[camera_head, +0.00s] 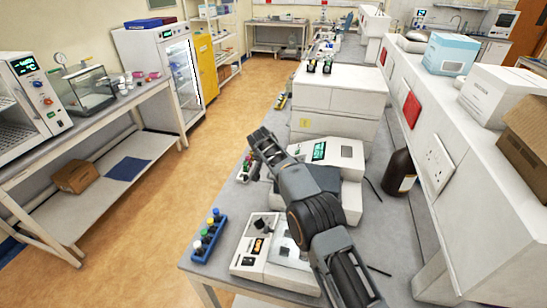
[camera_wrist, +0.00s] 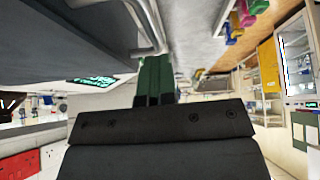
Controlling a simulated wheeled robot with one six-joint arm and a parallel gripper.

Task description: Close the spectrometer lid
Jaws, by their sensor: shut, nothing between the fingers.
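The spectrometer (camera_head: 345,160) is a pale bench instrument with a green-lit screen, partly hidden behind my arm in the head view. Its screen side also shows at the left of the wrist view (camera_wrist: 90,80). A dark grey slab (camera_wrist: 60,35) with a bent metal bar (camera_wrist: 148,18) fills the upper left of the wrist view very close up; it looks like the lid, standing open. My gripper (camera_head: 259,138) is at the spectrometer's left side in the head view. In the wrist view its green fingertips (camera_wrist: 155,75) are together and empty, just below the bar. Contact cannot be told.
A smaller device with an orange display (camera_head: 258,245) and a blue vial rack (camera_head: 209,236) stand in front on the bench. A dark brown bottle (camera_head: 399,172) is at the right. A large white box-shaped unit (camera_head: 338,125) stands behind the spectrometer. The floor at left is clear.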

